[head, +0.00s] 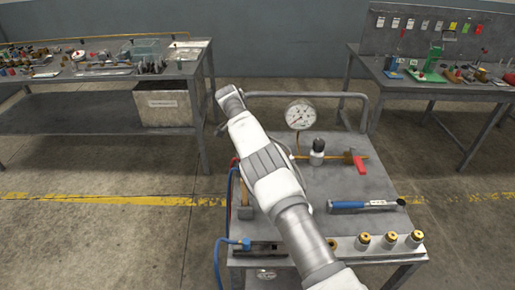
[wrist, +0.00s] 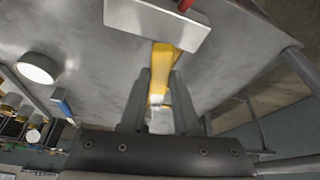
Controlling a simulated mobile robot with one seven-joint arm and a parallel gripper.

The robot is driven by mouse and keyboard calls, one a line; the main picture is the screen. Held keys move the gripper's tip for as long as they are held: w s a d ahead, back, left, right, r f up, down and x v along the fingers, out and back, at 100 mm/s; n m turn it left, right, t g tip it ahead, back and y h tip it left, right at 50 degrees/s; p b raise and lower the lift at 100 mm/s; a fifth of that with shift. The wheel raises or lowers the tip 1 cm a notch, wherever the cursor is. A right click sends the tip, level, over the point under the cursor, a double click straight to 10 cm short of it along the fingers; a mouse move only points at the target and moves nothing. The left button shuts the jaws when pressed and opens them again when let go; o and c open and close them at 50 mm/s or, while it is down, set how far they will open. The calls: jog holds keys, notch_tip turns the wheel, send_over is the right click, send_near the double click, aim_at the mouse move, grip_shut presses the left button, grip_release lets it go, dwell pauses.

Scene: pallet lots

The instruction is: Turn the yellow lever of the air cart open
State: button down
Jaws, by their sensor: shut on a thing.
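The yellow lever (wrist: 161,62) shows in the wrist view, running down from a pale block (wrist: 157,25) into the jaws. My gripper (wrist: 160,98) has one finger on each side of the lever and is shut on it. The air cart (head: 330,185) stands in front of me in the head view, with a grey metal top. My arm crosses the cart's left part there.
On the cart are a pressure gauge (head: 300,114), a red handle (head: 360,164), a blue-handled tool (head: 362,206) and several brass fittings (head: 389,240). Blue hose (head: 218,262) hangs at its left. Loaded benches (head: 110,82) (head: 440,80) stand behind. The floor at left is clear.

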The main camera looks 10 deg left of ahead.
jog(key=c, duration=0.6)
grip_release()
jog(key=shift+c, duration=0.2)
jog(key=p+v, duration=0.3)
jog(key=v, duration=0.3)
jog(key=shift+r, duration=0.15)
jog(key=shift+s+a+r+p, duration=0.1)
jog(key=shift+a+r+p, duration=0.15)
jog(key=shift+r+p, duration=0.7)
jog(key=shift+f, duration=0.4)
jog(key=shift+c, duration=0.3)
